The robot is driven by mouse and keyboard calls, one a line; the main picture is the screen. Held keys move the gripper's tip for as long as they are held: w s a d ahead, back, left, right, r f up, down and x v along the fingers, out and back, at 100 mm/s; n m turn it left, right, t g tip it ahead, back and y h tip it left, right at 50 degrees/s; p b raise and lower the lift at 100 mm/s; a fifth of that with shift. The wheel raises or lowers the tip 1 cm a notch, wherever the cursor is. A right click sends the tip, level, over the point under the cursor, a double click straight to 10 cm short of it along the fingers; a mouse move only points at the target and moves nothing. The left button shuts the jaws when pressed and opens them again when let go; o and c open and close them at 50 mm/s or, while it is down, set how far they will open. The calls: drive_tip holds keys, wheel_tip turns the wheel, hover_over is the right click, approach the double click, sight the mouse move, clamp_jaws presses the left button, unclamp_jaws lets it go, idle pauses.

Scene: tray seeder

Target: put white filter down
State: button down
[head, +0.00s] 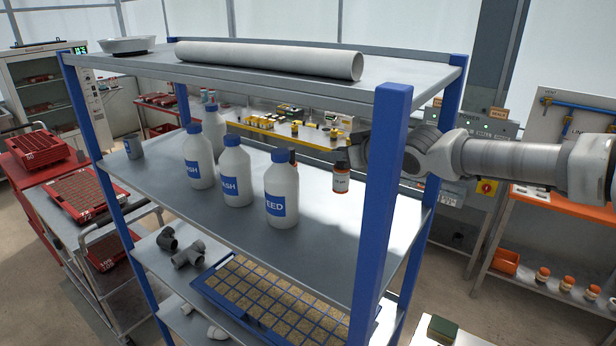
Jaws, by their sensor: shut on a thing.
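My gripper (358,150) reaches in from the right between the shelves of the blue-posted rack, mostly hidden behind the front right post (378,200). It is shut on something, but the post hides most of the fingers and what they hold. I cannot pick out a white filter for certain.
Several white bottles with blue labels (282,190) stand left of my gripper, with a grey cup (134,146) farther left. A white tube (270,58) and white bowl (127,46) are on the top shelf. The middle shelf's front strip is clear.

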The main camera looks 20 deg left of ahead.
drive_tip(key=shift+w+a+f+b, duration=0.15)
drive_tip(key=shift+a+f+b, duration=0.6)
drive_tip(key=shift+f, duration=0.35)
drive_tip(key=shift+w+a+f+b, duration=0.15)
drive_tip(key=shift+a+f+b, duration=0.55)
drive_tip(key=shift+f, duration=0.45)
drive_tip(key=shift+w+a+f+b, duration=0.15)
drive_tip(key=shift+a+f+b, duration=0.45)
drive_tip(key=shift+a+f, duration=0.4)
drive_tip(key=shift+d+f, duration=0.15)
drive_tip(key=shift+f, duration=0.05)
drive_tip(key=c, duration=0.7)
unclamp_jaws()
drive_tip(key=shift+o, duration=0.2)
